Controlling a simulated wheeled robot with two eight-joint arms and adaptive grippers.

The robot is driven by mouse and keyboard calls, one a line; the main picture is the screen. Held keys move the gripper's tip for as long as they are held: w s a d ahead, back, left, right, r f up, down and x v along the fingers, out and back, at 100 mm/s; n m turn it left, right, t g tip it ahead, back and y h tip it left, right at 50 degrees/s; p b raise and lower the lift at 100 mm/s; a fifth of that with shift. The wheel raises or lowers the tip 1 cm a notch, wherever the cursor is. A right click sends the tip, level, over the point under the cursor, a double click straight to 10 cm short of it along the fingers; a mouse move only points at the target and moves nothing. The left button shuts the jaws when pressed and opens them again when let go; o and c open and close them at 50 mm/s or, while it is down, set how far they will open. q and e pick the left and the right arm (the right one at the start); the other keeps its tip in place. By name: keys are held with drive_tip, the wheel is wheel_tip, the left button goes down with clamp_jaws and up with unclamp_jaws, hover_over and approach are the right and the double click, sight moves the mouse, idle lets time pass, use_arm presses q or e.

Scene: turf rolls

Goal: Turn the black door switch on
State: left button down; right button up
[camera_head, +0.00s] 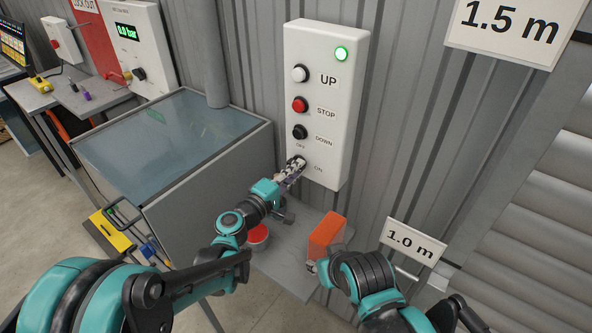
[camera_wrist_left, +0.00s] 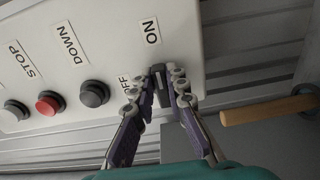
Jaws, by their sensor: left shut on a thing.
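The black door switch (camera_wrist_left: 159,82) is the lowest control on the white control box (camera_head: 349,72), between the OFF and ON labels. My left gripper (camera_head: 296,166) is at the switch and largely hides it in the head view. In the left wrist view the two fingers of my left gripper (camera_wrist_left: 162,92) are shut on the switch knob, one on each side. Its exact pointing angle is hard to tell. A green lamp (camera_head: 341,54) glows at the top of the box.
Above the switch sit the white UP button (camera_head: 300,73), red STOP button (camera_head: 299,105) and dark DOWN button (camera_head: 300,132). An orange block (camera_head: 326,235) and a red round thing (camera_head: 258,233) are on the grey shelf below. A large grey tank (camera_head: 205,170) stands left.

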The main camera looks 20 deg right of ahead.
use_arm(q)
drive_tip(key=c, duration=1.5)
unclamp_jaws()
drive_tip(key=shift+c, duration=0.2)
drive_tip(key=v, duration=1.2)
drive_tip(key=s+a+f+m+g+y, duration=0.1)
drive_tip(key=s+a+y, duration=0.3)
drive_tip(key=a, duration=0.4)
drive_tip(key=s+a+f+m+g+y, duration=0.1)
drive_tip(key=s+a+f+m+y, duration=0.3)
drive_tip(key=s+a, duration=0.3)
drive_tip(key=s+a+f+m+g+y, duration=0.2)
drive_tip(key=s+a+y, duration=0.4)
drive_tip(key=a, duration=0.5)
drive_tip(key=shift+a+f, duration=0.2)
drive_tip(key=shift+a, duration=0.05)
